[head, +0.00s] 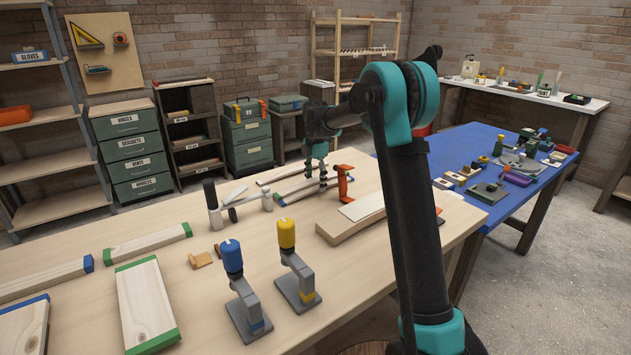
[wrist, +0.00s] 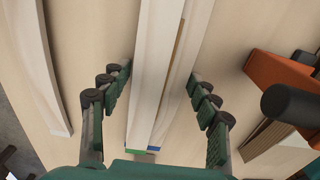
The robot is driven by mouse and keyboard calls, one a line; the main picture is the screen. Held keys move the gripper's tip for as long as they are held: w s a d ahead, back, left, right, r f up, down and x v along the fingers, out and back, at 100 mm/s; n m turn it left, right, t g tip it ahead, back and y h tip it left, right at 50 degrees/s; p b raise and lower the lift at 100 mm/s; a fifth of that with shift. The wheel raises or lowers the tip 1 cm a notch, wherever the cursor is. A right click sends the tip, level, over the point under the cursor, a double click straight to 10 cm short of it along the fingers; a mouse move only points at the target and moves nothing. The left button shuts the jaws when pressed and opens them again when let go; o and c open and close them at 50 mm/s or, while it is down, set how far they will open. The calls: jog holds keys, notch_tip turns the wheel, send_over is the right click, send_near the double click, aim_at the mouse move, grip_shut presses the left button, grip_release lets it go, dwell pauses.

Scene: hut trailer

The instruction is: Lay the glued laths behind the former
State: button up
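My gripper (head: 321,181) is low over the far part of the pale wooden bench (head: 225,285). In the wrist view my gripper (wrist: 159,76) is open, its fingers on either side of pale laths (wrist: 153,65) lying close together. A gap shows between the laths and each finger. Their near ends carry small green and blue marks. In the head view the laths (head: 293,194) are thin strips, partly hidden by my gripper. Another pale, slightly curved strip (wrist: 37,65) lies to the left in the wrist view. I cannot tell which piece is the former.
An orange clamp (head: 343,183) stands right of my gripper and also shows in the wrist view (wrist: 285,78). Blue-topped (head: 232,257) and yellow-topped (head: 287,235) devices stand nearer. Boards with green ends (head: 147,305) lie at left. A blue table (head: 540,200) holds several tools.

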jog(key=shift+o, duration=1.1)
jog(key=shift+r, duration=0.1)
notch_tip(320, 180, up, 12)
